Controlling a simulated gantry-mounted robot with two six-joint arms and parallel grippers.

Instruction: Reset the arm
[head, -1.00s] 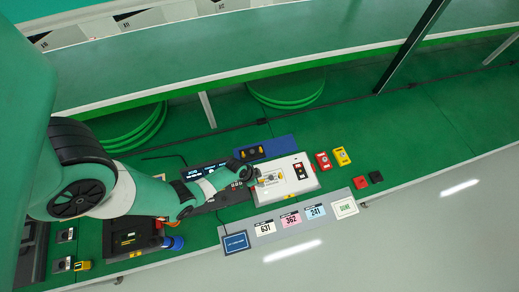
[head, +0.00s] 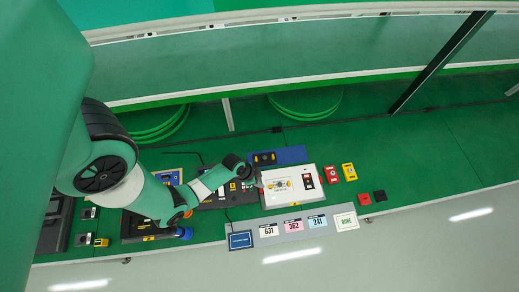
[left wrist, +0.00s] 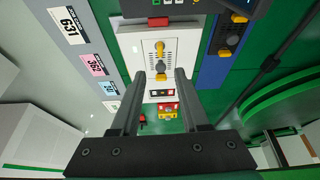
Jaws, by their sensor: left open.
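My left gripper (head: 257,180) hangs at the left side of a white box (head: 291,198) on the green bench. In the left wrist view, the two dark fingers of the left gripper (left wrist: 167,76) are apart with nothing between them. They point at the top of the white box (left wrist: 136,42), where a yellow and grey switch or lever (left wrist: 160,60) shows. I cannot tell exactly how far the fingertips are from the box. My right gripper is not in view.
Number cards on a grey strip (head: 254,242) line the front edge. A black case (head: 133,229) stands left. The bench far right is clear.

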